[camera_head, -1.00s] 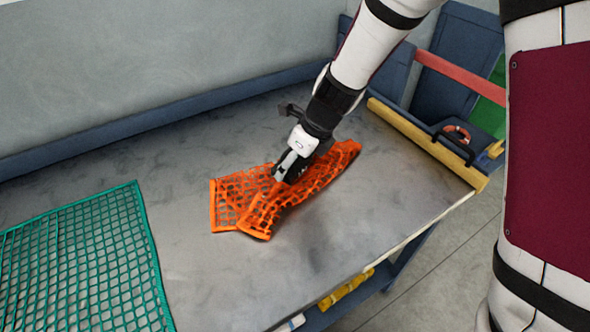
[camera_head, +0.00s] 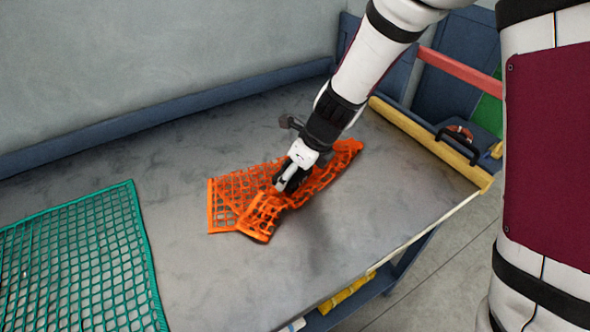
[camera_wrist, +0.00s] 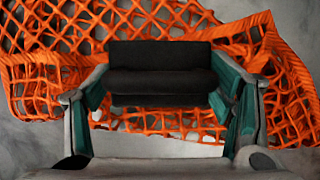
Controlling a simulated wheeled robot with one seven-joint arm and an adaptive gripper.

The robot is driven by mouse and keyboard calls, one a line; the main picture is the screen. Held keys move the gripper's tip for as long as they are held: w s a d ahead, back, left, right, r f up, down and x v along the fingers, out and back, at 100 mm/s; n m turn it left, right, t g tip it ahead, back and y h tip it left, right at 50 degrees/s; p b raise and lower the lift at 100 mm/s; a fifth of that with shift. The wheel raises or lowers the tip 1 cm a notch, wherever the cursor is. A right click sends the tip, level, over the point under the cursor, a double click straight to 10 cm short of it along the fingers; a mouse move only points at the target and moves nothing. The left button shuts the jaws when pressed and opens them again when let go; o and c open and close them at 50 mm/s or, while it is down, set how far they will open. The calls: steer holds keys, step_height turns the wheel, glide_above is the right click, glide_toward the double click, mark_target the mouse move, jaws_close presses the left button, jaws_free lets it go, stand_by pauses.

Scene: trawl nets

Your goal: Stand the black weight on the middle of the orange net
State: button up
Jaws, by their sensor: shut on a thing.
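My gripper (camera_wrist: 160,92) is shut on the black weight (camera_wrist: 160,60), a dark block that spans the gap between the teal finger pads in the wrist view. The orange net (camera_head: 228,190) lies on the grey table, bunched and folded, with its right part under my gripper (camera_head: 286,184) in the head view. The weight is over the folded middle of the net. Whether its underside touches the net is hidden. In the head view the weight is mostly covered by my gripper. The net (camera_wrist: 195,20) also shows behind and beside the weight in the wrist view.
A green net (camera_head: 80,255) lies flat at the table's left. The grey table (camera_head: 190,285) is bare between the nets and in front. A yellow bar (camera_head: 425,143) runs along its right edge, with a dark blue box (camera_head: 480,137) beyond. A wall stands behind.

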steer(key=o, duration=1.9)
steer(key=shift+s+f, duration=0.25)
steer(key=shift+f, duration=0.25)
steer(key=shift+o, duration=0.2)
steer(key=shift+w+r, duration=0.1)
steer(key=shift+r, duration=0.1)
steer(key=shift+r+p, duration=0.4)
steer(key=shift+r, duration=0.15)
steer(key=p+v, duration=0.3)
steer(key=v, duration=0.9)
steer(key=shift+p, duration=0.3)
steer(key=shift+w+r, duration=0.1)
steer(key=shift+r, duration=0.1)
